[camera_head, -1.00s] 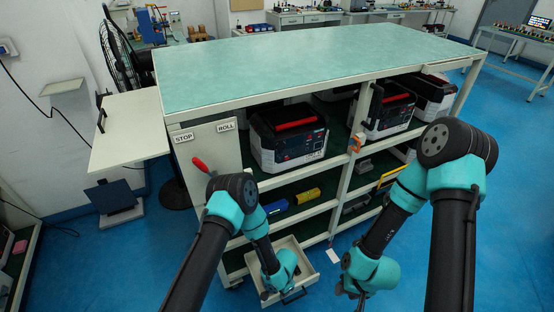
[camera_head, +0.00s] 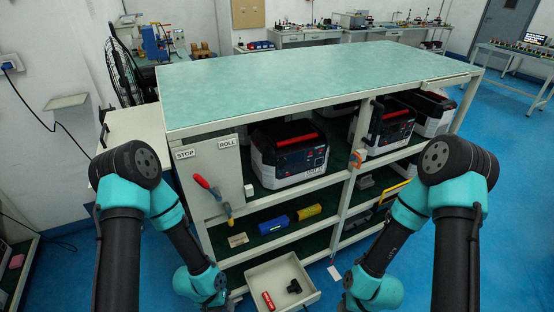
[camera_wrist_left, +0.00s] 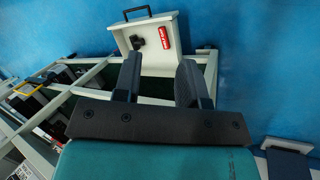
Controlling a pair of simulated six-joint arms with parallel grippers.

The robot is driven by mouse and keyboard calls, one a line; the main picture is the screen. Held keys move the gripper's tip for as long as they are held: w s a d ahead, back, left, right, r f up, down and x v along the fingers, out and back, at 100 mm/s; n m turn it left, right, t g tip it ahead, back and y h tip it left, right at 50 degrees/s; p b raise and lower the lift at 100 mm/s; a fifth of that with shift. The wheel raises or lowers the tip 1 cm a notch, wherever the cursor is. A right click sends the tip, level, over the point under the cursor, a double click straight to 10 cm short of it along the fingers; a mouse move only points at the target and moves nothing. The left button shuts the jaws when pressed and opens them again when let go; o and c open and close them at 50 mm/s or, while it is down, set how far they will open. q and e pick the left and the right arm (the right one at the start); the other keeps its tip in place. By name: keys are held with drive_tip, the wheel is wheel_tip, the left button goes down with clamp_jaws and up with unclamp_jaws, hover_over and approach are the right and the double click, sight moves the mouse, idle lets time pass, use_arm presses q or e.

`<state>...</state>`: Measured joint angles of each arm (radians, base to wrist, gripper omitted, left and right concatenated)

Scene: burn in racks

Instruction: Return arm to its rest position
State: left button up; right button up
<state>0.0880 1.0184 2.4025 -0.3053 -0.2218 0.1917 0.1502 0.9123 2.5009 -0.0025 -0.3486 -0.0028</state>
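My left arm (camera_head: 203,283) is folded at the left of the head view, and its wrist is left of the open drawer. In the left wrist view, my left gripper (camera_wrist_left: 158,82) has its two dark fingers apart with nothing between them. The white drawer (camera_head: 303,298) holds a red item (camera_head: 268,301) and a black item (camera_head: 294,286); it also shows beyond the fingers in the left wrist view (camera_wrist_left: 150,67). My right arm (camera_head: 373,290) is bent at the right, in front of the rack. Its fingers are too hidden to read.
The rack (camera_head: 320,80) has a green top and shelves with black and white cases (camera_head: 290,150). A blue item (camera_head: 273,225) and a yellow item (camera_head: 309,211) lie on a lower shelf. A red-handled tool (camera_head: 207,187) is at its left panel. Blue floor (camera_head: 500,200) is open at right.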

use_arm(q)
drive_tip(key=s+a+r+n+t+y, duration=0.1)
drive_tip(key=s+a+r+n, duration=0.1)
drive_tip(key=a, duration=0.3)
drive_tip(key=shift+s+r, duration=0.25)
drive_tip(key=shift+r, duration=0.45)
